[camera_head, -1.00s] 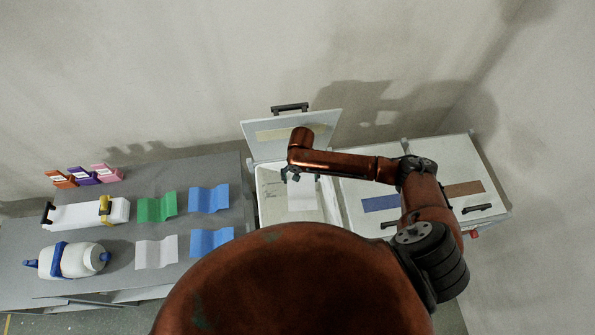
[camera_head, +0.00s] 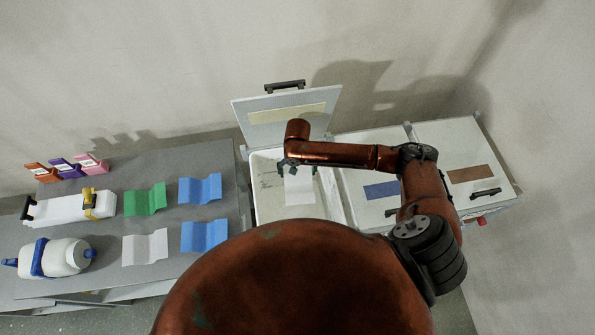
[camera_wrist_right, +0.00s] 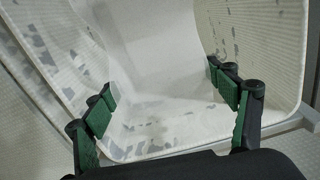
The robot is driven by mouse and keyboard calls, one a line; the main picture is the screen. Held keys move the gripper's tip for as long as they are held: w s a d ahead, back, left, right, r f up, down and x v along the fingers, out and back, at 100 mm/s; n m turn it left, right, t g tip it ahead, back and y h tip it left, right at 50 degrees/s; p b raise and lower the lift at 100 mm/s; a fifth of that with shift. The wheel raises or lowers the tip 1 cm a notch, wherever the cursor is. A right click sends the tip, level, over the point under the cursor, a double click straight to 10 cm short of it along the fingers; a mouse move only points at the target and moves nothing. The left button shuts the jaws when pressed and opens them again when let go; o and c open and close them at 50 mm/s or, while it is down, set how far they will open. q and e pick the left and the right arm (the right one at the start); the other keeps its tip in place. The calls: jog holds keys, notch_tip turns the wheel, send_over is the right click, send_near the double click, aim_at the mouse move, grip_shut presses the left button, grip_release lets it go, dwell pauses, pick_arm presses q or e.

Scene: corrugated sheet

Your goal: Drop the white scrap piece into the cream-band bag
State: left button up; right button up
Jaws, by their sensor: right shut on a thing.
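The cream-band bag (camera_head: 262,212) is a pale open container. Its raised lid carries a cream band (camera_head: 286,113) and leans up behind the opening. My right gripper (camera_head: 291,172) is over the opening and shut on the white scrap piece (camera_head: 299,191), which hangs down at the mouth. In the right wrist view the white piece (camera_wrist_right: 150,45) spans between the green finger pads of the gripper (camera_wrist_right: 162,82), with the bag's speckled inside (camera_wrist_right: 150,133) around it. How deep the piece reaches is hard to tell. My left gripper is not in view.
Closed lids with a blue band (camera_head: 381,190) and a brown band (camera_head: 471,173) lie to the right. The grey table (camera_head: 110,222) at left bears another white piece (camera_head: 145,247), a green piece (camera_head: 145,199), two blue pieces (camera_head: 200,189), a bottle (camera_head: 65,257) and small coloured tags.

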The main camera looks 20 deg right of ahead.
jog(key=o, duration=1.2)
jog(key=shift+o, duration=0.2)
notch_tip(320, 180, up, 12)
